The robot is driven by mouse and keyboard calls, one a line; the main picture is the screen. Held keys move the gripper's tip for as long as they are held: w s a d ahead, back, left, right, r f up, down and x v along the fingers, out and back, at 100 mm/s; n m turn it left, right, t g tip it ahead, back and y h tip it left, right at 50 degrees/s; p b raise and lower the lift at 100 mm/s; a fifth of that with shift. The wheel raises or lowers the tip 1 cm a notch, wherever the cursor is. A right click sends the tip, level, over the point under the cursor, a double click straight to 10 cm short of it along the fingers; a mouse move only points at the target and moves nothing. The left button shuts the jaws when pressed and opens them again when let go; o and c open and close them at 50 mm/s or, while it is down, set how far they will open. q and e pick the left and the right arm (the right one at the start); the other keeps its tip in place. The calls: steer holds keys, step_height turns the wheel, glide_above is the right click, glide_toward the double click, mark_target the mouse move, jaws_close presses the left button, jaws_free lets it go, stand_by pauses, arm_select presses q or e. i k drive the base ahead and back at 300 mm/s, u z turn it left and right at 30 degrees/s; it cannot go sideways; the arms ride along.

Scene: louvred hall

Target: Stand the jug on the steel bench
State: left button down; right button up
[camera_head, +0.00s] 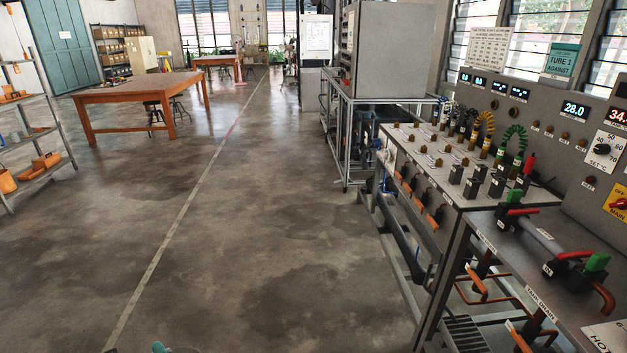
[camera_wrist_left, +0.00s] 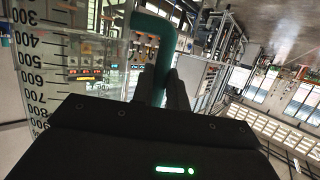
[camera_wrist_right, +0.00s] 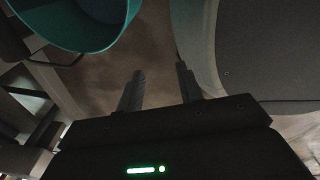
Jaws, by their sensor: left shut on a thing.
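The jug (camera_wrist_left: 52,50) is clear, with black scale numbers and a teal handle (camera_wrist_left: 151,24). My left gripper (camera_wrist_left: 162,78) is shut on that handle. In the head view only a small teal piece (camera_head: 158,347) shows at the bottom edge, probably part of the jug. A teal round-edged part (camera_wrist_right: 75,38), likely also the jug's, shows at the top left of the right wrist view. My right gripper (camera_wrist_right: 159,68) has its fingers apart with nothing between them. The grey steel bench (camera_head: 445,230) with switches and plugs stands at the right of the head view.
A valve panel (camera_head: 560,285) with red and green handles is at the near right. A steel frame with a grey cabinet (camera_head: 395,50) stands beyond the bench. Wooden tables (camera_head: 140,87) and a shelf rack (camera_head: 35,135) are at the left. The middle floor is clear.

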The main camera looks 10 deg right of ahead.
mark_target(555, 223)
steer(key=i, duration=1.55)
steer(key=z, duration=2.6)
